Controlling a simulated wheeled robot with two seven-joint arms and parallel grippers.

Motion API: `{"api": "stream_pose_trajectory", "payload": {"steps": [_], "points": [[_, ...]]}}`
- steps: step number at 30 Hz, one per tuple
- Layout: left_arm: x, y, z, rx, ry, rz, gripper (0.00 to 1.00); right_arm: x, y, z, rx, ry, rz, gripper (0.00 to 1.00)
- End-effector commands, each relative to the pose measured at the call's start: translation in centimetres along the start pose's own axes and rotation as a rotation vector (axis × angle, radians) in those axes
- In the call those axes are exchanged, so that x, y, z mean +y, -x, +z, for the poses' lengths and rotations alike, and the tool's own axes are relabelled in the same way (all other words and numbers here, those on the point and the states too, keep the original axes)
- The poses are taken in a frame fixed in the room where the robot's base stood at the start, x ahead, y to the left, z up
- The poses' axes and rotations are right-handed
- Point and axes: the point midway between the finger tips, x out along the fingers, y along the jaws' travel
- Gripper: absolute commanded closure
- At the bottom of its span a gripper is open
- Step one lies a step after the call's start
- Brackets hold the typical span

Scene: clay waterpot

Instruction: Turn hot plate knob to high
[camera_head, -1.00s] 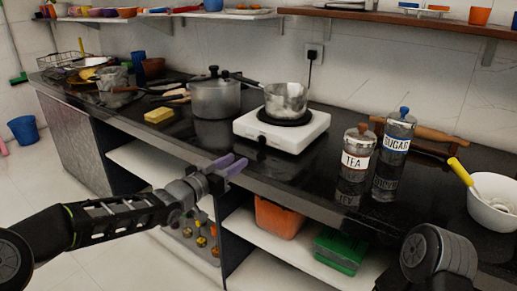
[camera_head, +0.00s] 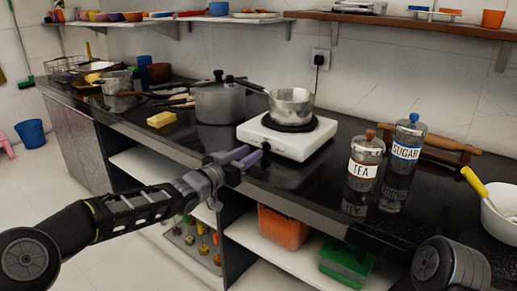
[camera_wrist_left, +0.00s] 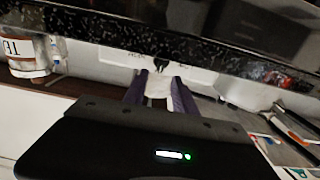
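The white hot plate (camera_head: 312,137) sits on the black counter with a metal pan (camera_head: 291,104) on its burner. My left gripper (camera_head: 256,154) is just in front of its near left side, at the counter's front edge. Its purple fingers are apart with no held object visible. In the left wrist view a small dark shape, likely the knob (camera_wrist_left: 160,63), shows beyond and between the fingertips of the left gripper (camera_wrist_left: 160,80). The knob's setting cannot be read, and contact cannot be told. My right gripper is out of view; only part of my right arm shows at lower right.
A lidded pot (camera_head: 219,104) and a yellow sponge (camera_head: 161,119) stand left of the hot plate. A tea jar (camera_head: 364,165) and a sugar jar (camera_head: 404,150) stand right. The shelf below holds an orange bin (camera_head: 283,228) and a green box (camera_head: 346,259).

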Motion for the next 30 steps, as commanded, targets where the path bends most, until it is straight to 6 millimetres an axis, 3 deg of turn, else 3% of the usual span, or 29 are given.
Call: {"api": "stream_pose_trajectory", "payload": {"steps": [3, 9, 20, 30], "points": [[0.1, -2.1, 0.1, 0.001, 0.003, 0.001, 0.67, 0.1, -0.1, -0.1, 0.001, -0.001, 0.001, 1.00], [0.1, -4.3, -0.1, 0.002, 0.001, 0.001, 0.67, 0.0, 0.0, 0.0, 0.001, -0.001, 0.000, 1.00], [0.0, -4.7, 0.0, 0.000, 0.001, 0.000, 0.68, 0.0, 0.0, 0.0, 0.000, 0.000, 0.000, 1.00], [0.0, -4.7, 0.0, 0.000, 0.001, 0.000, 0.96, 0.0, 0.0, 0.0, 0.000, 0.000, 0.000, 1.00]]}}
